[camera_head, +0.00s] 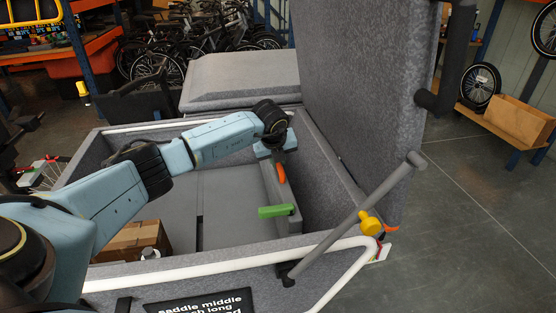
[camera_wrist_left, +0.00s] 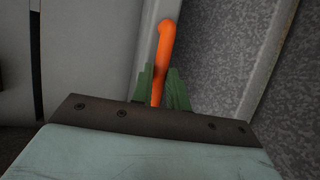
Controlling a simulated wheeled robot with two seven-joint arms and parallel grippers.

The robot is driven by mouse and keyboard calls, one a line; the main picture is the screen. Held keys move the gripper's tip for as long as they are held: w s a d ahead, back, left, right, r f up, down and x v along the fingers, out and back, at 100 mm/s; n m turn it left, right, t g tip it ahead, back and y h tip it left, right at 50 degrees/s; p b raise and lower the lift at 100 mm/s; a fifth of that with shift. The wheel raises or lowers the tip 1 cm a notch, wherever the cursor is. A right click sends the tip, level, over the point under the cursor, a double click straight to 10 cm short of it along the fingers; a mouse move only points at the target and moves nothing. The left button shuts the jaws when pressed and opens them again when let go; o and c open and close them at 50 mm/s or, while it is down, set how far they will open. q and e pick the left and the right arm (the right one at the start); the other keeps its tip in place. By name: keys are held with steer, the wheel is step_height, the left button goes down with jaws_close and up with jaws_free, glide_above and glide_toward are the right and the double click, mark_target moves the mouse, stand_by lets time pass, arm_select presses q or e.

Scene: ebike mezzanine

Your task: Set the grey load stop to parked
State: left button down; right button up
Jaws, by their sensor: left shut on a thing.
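A long grey bar (camera_head: 276,188) lies along the right inner side of the grey box (camera_head: 221,126) and looks like the load stop. An orange handle (camera_head: 281,173) sticks up from it, and a green block (camera_head: 275,211) is at its near end. My left gripper (camera_head: 277,160) reaches down over the handle from above. In the left wrist view, its green fingers (camera_wrist_left: 162,92) are on both sides of the orange handle (camera_wrist_left: 166,42), shut on it. The handle's lower part is hidden by the gripper. My right gripper is not in view.
A white rail (camera_head: 230,261) edges the box's near side. A cardboard box (camera_head: 133,238) sits inside at the left.

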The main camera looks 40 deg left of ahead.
arm_select(q)
steer(key=c, duration=1.4)
jaws_free()
steer(key=shift+w+d, duration=0.2)
steer(key=shift+w, duration=0.05)
steer(key=shift+o, duration=0.2)
steer(key=shift+s, duration=0.1)
steer(key=v, duration=1.3)
steer(key=shift+r, duration=0.2)
